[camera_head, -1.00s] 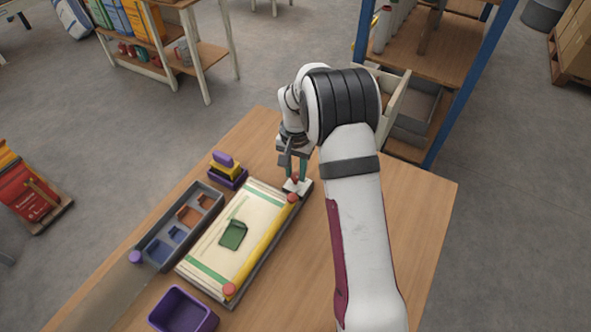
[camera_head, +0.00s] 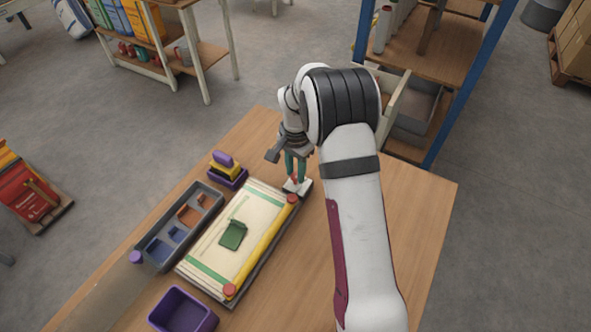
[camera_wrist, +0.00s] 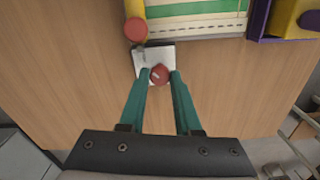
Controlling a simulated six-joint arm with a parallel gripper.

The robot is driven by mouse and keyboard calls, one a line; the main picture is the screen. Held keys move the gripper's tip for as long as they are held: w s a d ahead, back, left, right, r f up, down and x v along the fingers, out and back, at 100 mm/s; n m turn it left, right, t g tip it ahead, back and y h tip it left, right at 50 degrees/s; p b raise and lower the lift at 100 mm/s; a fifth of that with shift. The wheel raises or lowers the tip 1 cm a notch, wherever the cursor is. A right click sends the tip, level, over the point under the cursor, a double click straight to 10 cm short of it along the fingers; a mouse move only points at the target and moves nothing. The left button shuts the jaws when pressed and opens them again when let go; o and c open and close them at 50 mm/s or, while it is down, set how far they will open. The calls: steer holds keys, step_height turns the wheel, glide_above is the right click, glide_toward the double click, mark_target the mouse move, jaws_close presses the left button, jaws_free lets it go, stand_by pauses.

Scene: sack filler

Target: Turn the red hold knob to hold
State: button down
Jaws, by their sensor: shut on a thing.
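The red hold knob (camera_wrist: 160,74) sits on a small white plate (camera_wrist: 148,56) at the far corner of the board on the table. In the wrist view, the two green fingers of my gripper (camera_wrist: 160,78) stand on either side of the knob and are shut on it. In the head view, my gripper (camera_head: 294,172) points down over the white plate (camera_head: 299,189), and the fingers partly hide the knob. I cannot read any marking on the plate.
A board with a cream sheet (camera_head: 262,208), a yellow bar (camera_head: 262,247) and red round ends lies beside the plate. A grey tray (camera_head: 152,247), a purple bin (camera_head: 183,312) and a purple-yellow block (camera_head: 226,169) stand left. The table's right side is clear.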

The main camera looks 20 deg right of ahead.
mark_target(295, 175)
steer(key=c, duration=0.6)
jaws_free()
step_height(295, 175, up, 16)
steer(key=shift+f, duration=0.1)
